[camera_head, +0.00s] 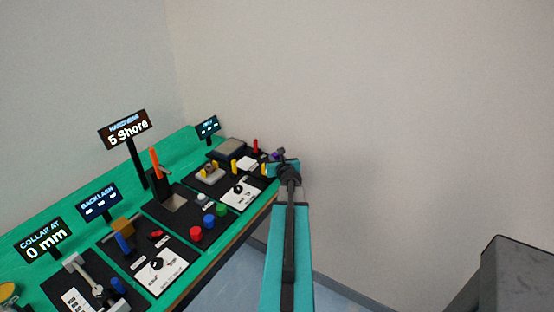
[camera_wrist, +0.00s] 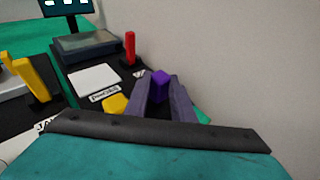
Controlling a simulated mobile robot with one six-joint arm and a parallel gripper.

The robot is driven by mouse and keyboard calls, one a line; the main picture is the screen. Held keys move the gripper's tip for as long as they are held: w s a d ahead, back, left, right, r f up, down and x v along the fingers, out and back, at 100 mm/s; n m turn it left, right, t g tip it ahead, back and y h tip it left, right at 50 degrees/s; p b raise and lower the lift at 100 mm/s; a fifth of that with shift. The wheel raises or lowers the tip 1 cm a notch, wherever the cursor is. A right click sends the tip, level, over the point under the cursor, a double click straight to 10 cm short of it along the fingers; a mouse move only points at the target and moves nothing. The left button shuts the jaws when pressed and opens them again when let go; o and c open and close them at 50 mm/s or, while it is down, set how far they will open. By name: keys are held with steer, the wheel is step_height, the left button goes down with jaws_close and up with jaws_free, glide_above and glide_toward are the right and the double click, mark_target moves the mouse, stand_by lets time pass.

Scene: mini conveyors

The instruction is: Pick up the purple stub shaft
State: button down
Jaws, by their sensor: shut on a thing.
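The purple stub shaft (camera_wrist: 160,84) is between the fingertips of my gripper (camera_wrist: 163,88) in the wrist view. My gripper is shut on it. Only the upper end of the shaft shows; the fingers hide the rest, and I cannot tell whether it is clear of the surface below. In the head view, my gripper (camera_head: 279,157) is at the far right end of the green bench, and the shaft shows there only as a small purple spot (camera_head: 274,156).
A red peg (camera_wrist: 130,47) stands left of my gripper, near a grey scale-like block (camera_wrist: 86,45). A yellow piece (camera_wrist: 115,104) and a white card (camera_wrist: 94,79) lie close by. Yellow upright pieces (camera_wrist: 33,78) stand further left. A plain wall is to the right.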

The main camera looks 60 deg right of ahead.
steer(key=shift+r, duration=0.5)
step_height(320, 180, up, 2)
steer(key=shift+r+p, duration=0.1)
steer(key=shift+p, duration=0.3)
steer(key=s+a, duration=0.1)
steer(key=s, duration=0.1)
steer(key=s+a+b, duration=0.1)
steer(key=s, duration=0.2)
steer(key=s+a+b, duration=0.1)
steer(key=s, duration=0.1)
steer(key=shift+s+a+r, duration=0.15)
steer(key=shift+s+r, duration=0.05)
steer(key=shift+s, duration=0.05)
steer(key=s+a+p, duration=0.2)
steer(key=s+p, duration=0.5)
steer(key=p, duration=0.7)
steer(key=shift+a+r, duration=0.35)
steer(key=shift+a, duration=0.05)
steer(key=shift+a, duration=0.1)
